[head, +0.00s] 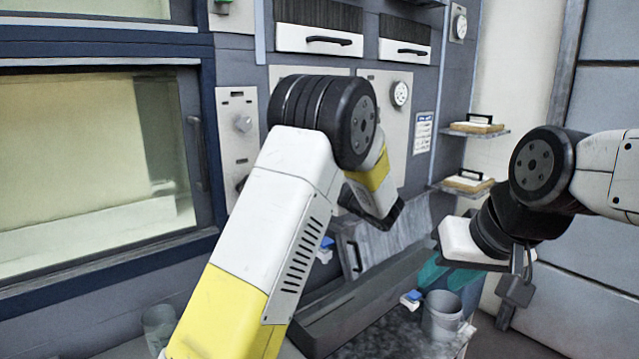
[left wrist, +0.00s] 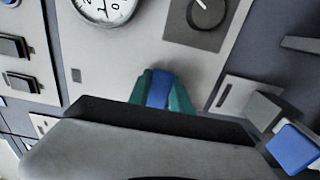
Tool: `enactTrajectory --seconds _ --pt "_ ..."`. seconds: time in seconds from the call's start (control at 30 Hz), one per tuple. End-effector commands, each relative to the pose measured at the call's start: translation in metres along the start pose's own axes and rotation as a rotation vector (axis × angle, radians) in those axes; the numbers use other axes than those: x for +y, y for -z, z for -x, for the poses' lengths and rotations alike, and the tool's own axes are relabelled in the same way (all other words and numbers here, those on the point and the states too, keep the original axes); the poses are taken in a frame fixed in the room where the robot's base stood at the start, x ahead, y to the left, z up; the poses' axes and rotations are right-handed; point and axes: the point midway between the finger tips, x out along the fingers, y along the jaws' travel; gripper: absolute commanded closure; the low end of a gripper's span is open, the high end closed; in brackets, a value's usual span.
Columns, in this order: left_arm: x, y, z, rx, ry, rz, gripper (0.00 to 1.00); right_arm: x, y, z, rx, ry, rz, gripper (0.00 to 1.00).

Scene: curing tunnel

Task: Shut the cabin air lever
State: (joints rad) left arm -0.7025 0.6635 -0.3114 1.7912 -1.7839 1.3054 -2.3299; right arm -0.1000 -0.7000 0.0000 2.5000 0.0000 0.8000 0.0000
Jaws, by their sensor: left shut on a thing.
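In the left wrist view my left gripper (left wrist: 160,92) has its teal fingers shut on a blue lever handle (left wrist: 158,88), in front of a pale panel. The base of that handle is hidden by the fingers and the dark gripper body. No readable label shows whether it is the cabin air lever. A second blue-ended lever (left wrist: 293,148) stands to the right, clear of the fingers. In the head view my left arm hides the left gripper. My right gripper (head: 445,278) has its teal fingers apart, above a small blue-topped part (head: 411,297), and holds nothing visible.
A dial gauge (left wrist: 105,8) and a round knob on a dark plate (left wrist: 207,12) are on the panel. In the head view a grey cup (head: 442,315) stands below the right gripper. Small shelves (head: 480,129) hang on the right wall. A large window (head: 90,170) is at left.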

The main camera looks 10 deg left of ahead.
Motion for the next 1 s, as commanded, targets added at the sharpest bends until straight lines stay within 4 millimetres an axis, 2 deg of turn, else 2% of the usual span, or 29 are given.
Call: enactTrajectory --seconds 0.1,0.13,0.2,0.23,0.6,1.0 --pt "-0.002 0.000 0.001 -0.001 0.003 -0.005 1.00 0.000 0.000 0.000 0.000 0.000 0.000 0.64" --pt "-0.002 0.000 0.001 -0.001 0.003 -0.005 0.69 0.000 0.000 0.000 0.000 0.000 0.000 0.64" --pt "-0.002 0.000 0.001 0.000 0.003 -0.004 0.55 0.000 0.000 0.000 0.000 0.000 0.000 0.64" --pt "-0.002 0.000 0.000 0.000 0.003 -0.004 0.53 0.000 0.000 0.000 0.000 0.000 0.000 0.64" --pt "-0.001 -0.001 0.005 -0.002 0.002 -0.001 0.53 0.000 0.000 0.000 0.000 0.000 0.000 0.64" --pt "-0.001 -0.001 0.067 -0.002 0.002 -0.001 0.53 0.000 0.000 0.000 0.000 0.000 0.000 0.64"
